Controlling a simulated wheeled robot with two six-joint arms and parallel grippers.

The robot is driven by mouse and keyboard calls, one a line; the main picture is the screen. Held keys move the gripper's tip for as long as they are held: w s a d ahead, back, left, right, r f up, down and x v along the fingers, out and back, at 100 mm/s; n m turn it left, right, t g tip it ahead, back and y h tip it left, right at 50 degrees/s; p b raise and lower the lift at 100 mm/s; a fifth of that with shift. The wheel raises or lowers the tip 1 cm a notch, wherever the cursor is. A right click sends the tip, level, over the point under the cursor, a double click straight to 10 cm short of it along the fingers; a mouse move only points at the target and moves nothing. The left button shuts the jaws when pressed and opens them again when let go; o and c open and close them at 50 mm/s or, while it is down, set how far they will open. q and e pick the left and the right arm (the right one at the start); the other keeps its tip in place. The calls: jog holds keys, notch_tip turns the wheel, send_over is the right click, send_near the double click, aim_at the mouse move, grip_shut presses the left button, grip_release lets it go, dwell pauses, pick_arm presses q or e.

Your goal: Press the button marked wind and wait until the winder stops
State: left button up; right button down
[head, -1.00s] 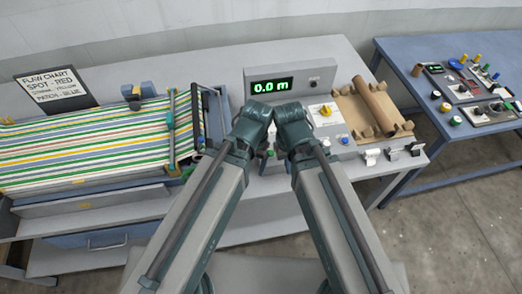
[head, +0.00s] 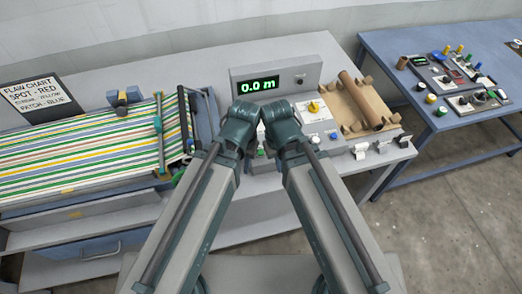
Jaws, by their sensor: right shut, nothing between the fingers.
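The winder's grey console carries a display box (head: 276,76) reading a green 0.0 m. In front of it are a yellow knob (head: 313,106), a blue button (head: 333,135) and a green button (head: 262,154), seen partly between my arms. I cannot read which button is marked wind. A brown roll (head: 361,102) lies on a cardboard-coloured cradle to the right. My right gripper (head: 283,128) is shut and empty, mostly hidden by its own arm in front of the console; I cannot tell its distance from the buttons. My left gripper is hidden behind its arm.
A striped web (head: 80,150) covers the machine bed on the left, with a flaw chart sign (head: 38,98) behind it. A blue table (head: 400,50) with more knobs and buttons stands at the right. Floor (head: 450,215) is clear between and in front.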

pick_arm(q)
grip_shut()
dwell(1.3)
